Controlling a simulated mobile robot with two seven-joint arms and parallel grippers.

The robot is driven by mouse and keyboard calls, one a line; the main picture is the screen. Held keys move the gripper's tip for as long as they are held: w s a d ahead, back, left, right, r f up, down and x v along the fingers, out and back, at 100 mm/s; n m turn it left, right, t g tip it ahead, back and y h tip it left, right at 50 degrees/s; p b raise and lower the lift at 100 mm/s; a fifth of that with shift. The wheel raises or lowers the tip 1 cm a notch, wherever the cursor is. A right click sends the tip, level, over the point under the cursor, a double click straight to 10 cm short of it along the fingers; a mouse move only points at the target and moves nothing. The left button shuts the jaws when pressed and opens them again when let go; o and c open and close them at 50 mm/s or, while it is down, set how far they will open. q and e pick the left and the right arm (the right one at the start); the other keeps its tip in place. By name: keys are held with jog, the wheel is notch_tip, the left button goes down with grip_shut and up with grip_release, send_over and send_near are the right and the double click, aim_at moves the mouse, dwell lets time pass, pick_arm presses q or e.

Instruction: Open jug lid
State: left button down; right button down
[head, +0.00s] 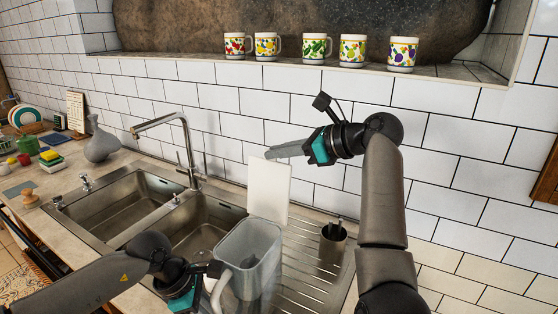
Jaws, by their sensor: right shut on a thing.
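The jug (262,262) is a translucent grey pitcher standing upright by the right sink basin and drainboard. Its top looks open, and its pale handle (220,291) faces left. My left gripper (213,275) is at the handle; whether its fingers are closed around it is unclear.
A metal cup (333,240) stands on the drainboard (306,270). The faucet (185,150) rises left of the board. Several patterned mugs (314,47) line the ledge above. A grey vase (101,140) stands farther left.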

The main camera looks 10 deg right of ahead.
jog(key=c, duration=1.3)
grip_release()
jog(key=shift+f, duration=0.3)
jog(key=shift+r, duration=0.1)
jog(key=v, duration=1.2)
jog(key=shift+r, duration=0.15)
jog(key=shift+o, duration=0.2)
